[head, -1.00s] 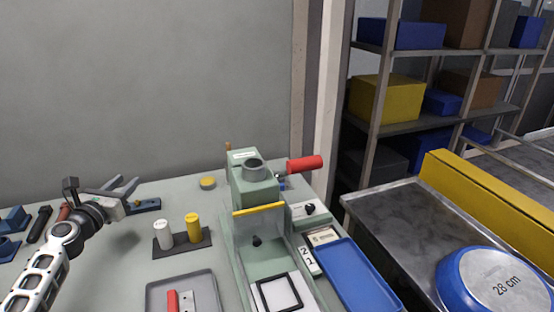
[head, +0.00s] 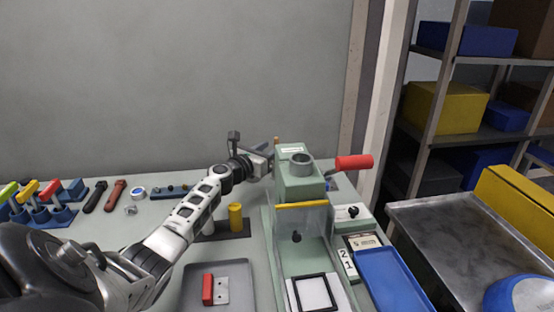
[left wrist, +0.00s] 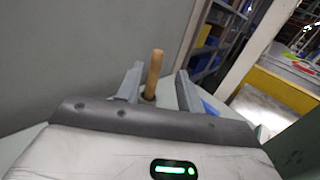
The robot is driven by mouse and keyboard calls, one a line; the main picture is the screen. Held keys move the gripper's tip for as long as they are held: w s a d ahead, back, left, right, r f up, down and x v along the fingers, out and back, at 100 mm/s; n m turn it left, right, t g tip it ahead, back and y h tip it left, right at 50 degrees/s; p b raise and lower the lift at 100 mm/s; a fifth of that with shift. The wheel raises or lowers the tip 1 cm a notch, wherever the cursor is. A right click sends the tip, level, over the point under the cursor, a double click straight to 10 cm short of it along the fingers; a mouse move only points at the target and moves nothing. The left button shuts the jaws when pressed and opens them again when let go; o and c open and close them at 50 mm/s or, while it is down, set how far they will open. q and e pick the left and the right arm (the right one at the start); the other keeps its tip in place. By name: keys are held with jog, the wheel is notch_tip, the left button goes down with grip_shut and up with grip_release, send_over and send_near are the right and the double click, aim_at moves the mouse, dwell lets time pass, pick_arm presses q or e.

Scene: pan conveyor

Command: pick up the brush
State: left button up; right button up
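The brush shows only as a wooden handle. In the head view its tip (head: 277,141) stands up behind the green machine, just right of my left gripper (head: 266,152). In the left wrist view the handle (left wrist: 153,72) stands nearly upright in the gap between the two fingers of my left gripper (left wrist: 159,78), closer to the left finger. The fingers are apart and the gripper is open. I cannot tell whether the handle touches the left finger. The brush's lower end is hidden. My right gripper is not in view.
The green machine (head: 300,186) with a red-handled lever (head: 354,162) stands right beside the gripper. A yellow cylinder (head: 235,218) stands under my left arm. A grey tray (head: 240,268) lies in front, a blue tray (head: 390,282) to the right. A grey wall (head: 180,80) rises behind.

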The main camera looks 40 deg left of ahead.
aim_at(276, 142)
pick_arm(q)
jog(key=w+b, duration=0.1)
jog(key=w, duration=0.1)
jog(key=w+a, duration=0.1)
jog(key=w, duration=0.1)
jog(key=shift+w+b, duration=0.35)
jog(key=shift+b, duration=0.05)
jog(key=shift+r, duration=0.1)
grip_shut()
